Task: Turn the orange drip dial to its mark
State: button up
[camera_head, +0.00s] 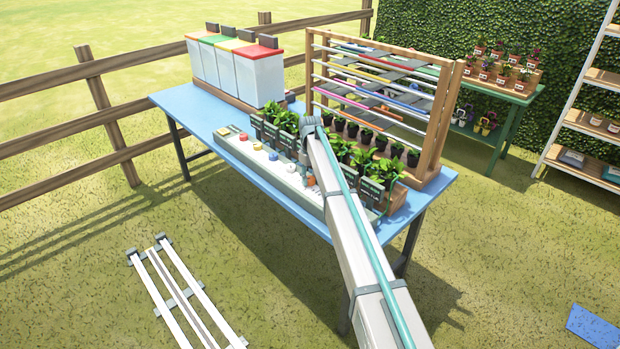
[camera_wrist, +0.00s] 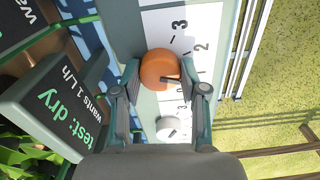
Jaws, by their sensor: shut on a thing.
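The orange drip dial (camera_wrist: 160,68) is a round knob on a pale strip (camera_wrist: 196,20) printed with a scale, with 3 and 2 readable beside it. A dark pointer shows on the dial's lower right side, partly near my finger. My gripper (camera_wrist: 161,92) has one finger on each side of the dial and is shut on it. In the head view, the orange dial (camera_head: 310,181) shows low on the dial panel (camera_head: 290,180), just below my gripper (camera_head: 306,160). Which mark the pointer meets is not clear.
A white dial (camera_wrist: 168,127) sits close to the orange one. A dark sign (camera_wrist: 62,100) reading "test: dry, wants 1 L/h" stands close to my left finger. Potted seedlings (camera_head: 285,120) and a wooden rack (camera_head: 440,120) stand behind on the blue table (camera_head: 190,105).

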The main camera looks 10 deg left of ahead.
aim_at(310, 178)
jog(key=o, duration=1.1)
jog(key=shift+o, duration=0.2)
notch_tip(310, 178, up, 12)
